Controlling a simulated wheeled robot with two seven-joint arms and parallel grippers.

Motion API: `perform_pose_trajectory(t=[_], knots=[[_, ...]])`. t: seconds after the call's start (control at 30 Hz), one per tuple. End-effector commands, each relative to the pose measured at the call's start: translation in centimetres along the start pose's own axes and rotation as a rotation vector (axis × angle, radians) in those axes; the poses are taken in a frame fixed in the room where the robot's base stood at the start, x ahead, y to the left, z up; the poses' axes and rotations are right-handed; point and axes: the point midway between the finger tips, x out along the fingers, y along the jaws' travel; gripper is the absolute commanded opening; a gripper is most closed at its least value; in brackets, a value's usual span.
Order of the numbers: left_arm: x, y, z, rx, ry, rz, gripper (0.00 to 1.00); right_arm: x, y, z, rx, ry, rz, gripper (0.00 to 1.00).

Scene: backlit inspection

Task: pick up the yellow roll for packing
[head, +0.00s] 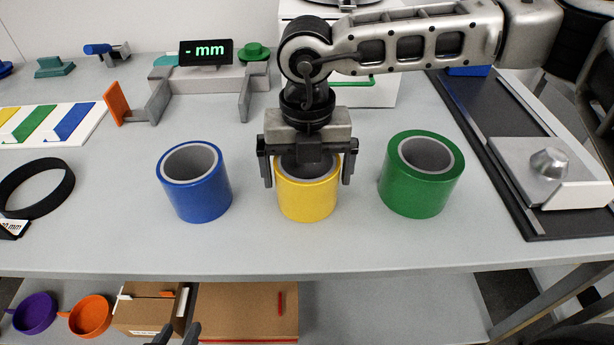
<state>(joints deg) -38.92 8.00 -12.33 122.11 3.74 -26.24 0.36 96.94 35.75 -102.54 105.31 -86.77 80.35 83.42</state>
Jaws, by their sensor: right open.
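The yellow roll (308,202) stands upright on the grey table between the blue roll (196,192) and the green roll (420,185). My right gripper (308,180) is open and points down over the yellow roll, with one finger on either side of it. Its body hides the back and part of the top of the roll. I cannot tell whether the fingers touch it. My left gripper (177,334) shows only as two dark tips at the bottom edge, apart with nothing seen between them.
A black tray with a metal-knobbed block (549,167) lies at the right. A gauge with a display (206,52) stands at the back left. A black ring (38,188) lies at the far left. A cardboard box (248,308) sits on the lower shelf. The table's front strip is clear.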

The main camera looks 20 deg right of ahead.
Motion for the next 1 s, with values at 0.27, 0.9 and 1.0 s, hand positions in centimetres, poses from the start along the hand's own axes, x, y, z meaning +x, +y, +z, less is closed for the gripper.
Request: perform_pose_trajectory(t=[0.27,0.9,1.0], knots=[[0.0,0.0,0.1,0.000,-0.001,0.001,0.36,-0.1,0.0,0.0,0.000,-0.001,0.001,0.56],[0.3,0.0,0.5,-0.004,-0.002,0.003,0.36,-4.8,-0.6,-1.2,-0.004,-0.004,0.005,0.56],[0.4,0.0,0.6,-0.008,0.001,0.006,0.36,-7.0,-1.6,-2.8,-0.003,-0.005,0.005,0.56]])
